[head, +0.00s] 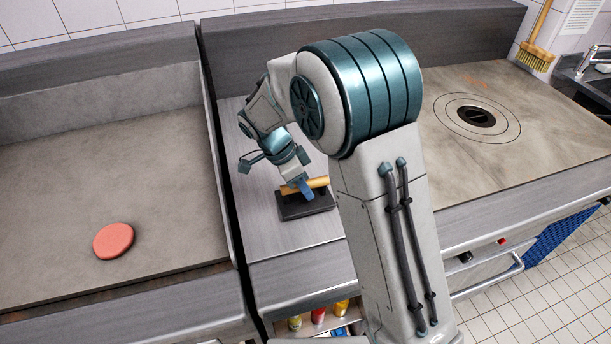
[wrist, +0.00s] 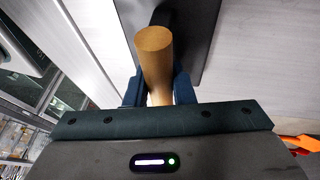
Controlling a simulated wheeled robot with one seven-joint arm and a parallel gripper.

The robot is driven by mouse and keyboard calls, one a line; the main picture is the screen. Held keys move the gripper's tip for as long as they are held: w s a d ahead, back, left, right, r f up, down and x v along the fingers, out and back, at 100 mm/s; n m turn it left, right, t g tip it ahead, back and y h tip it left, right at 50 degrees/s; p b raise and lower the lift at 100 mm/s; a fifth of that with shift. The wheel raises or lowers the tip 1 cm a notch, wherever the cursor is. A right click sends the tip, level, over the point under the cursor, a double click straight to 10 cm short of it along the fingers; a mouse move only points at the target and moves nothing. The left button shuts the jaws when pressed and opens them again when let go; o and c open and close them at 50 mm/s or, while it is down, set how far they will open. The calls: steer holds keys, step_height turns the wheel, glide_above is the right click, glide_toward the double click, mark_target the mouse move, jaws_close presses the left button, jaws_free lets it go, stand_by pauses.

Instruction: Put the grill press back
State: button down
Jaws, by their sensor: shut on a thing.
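The grill press is a dark flat plate (head: 307,210) with a wooden handle (head: 318,183). It is on the steel counter (head: 270,243) between the two griddles, or just over it; I cannot tell if it touches. My gripper (head: 305,188) is shut on the wooden handle from above. In the wrist view the round end of the handle (wrist: 154,42) points toward the camera between the blue fingers (wrist: 155,88), and the dark plate (wrist: 200,30) lies behind it. My arm hides part of the counter to the right.
A flat griddle (head: 60,200) on the left carries a red patty (head: 113,241). A hotplate with a round ring (head: 480,118) is on the right. A raised wall (head: 218,165) borders the left griddle. Bottles (head: 318,315) stand on a shelf below the counter.

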steer(key=shift+f, duration=0.4)
steer(key=shift+f, duration=0.2)
steer(key=c, duration=1.2)
jaws_free()
steer(key=shift+c, duration=0.2)
steer(key=shift+r, duration=0.1)
steer(key=shift+r, duration=0.2)
steer(key=s+b+v, duration=0.1)
steer(key=v, duration=1.1)
steer(key=s+d+r+n+t+y, duration=0.1)
steer(key=s+d+r+n+y, duration=0.1)
steer(key=s+d+n, duration=0.3)
steer(key=s+d+r+n+y, duration=0.1)
steer(key=s+d+n, duration=0.15)
steer(key=d, duration=0.55)
steer(key=s+d+f+n+t+y, duration=0.2)
steer(key=s+d+n, duration=0.4)
steer(key=s, duration=0.5)
steer(key=shift+s+n+t, duration=0.35)
steer(key=shift+n+t, duration=0.05)
steer(key=shift+n, duration=0.05)
